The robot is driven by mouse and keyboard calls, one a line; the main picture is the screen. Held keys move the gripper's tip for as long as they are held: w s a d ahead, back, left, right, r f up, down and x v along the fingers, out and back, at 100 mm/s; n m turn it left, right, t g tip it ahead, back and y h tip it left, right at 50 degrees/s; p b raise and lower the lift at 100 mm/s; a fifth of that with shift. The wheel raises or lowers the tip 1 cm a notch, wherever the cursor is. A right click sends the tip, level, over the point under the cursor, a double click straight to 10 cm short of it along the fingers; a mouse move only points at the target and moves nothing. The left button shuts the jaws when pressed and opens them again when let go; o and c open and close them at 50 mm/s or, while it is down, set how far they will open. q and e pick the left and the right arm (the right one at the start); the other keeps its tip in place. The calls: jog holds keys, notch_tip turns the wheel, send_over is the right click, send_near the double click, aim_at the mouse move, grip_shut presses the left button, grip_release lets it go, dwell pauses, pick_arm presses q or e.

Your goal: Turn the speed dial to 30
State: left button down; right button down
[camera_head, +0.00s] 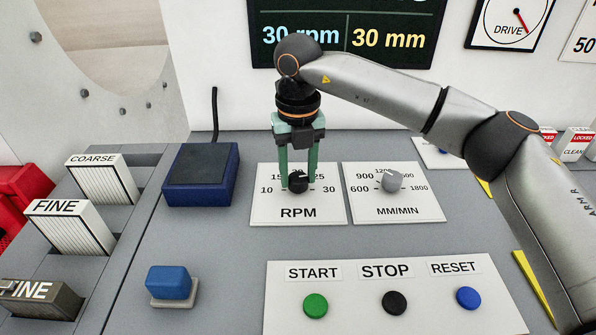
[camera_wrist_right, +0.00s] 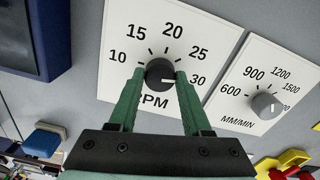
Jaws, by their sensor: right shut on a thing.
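The speed dial is a black round knob (camera_head: 298,186) on a white plate marked RPM (camera_head: 270,218), with numbers from 10 to 30. In the right wrist view the dial (camera_wrist_right: 159,73) shows a white pointer line directed right, toward the 30 mark. My right gripper (camera_head: 299,178) points down over the plate, its green fingers shut on the dial from both sides. These fingers also show in the right wrist view (camera_wrist_right: 160,84). The dark display (camera_head: 345,30) reads 30 rpm and 30 mm. My left gripper is not in view.
A second plate marked MM/MIN with a grey knob (camera_head: 392,182) stands just right of the RPM plate. START (camera_head: 315,306), STOP (camera_head: 394,303) and RESET (camera_head: 468,298) buttons lie in front. A blue box (camera_head: 201,177) stands to the left, with a blue block (camera_head: 168,282) nearer.

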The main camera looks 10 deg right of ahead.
aim_at(298, 177)
jog(key=shift+m, duration=1.2)
jog(key=shift+c, duration=1.7)
grip_release()
notch_tip(298, 177, up, 13)
jog(key=shift+f, duration=0.2)
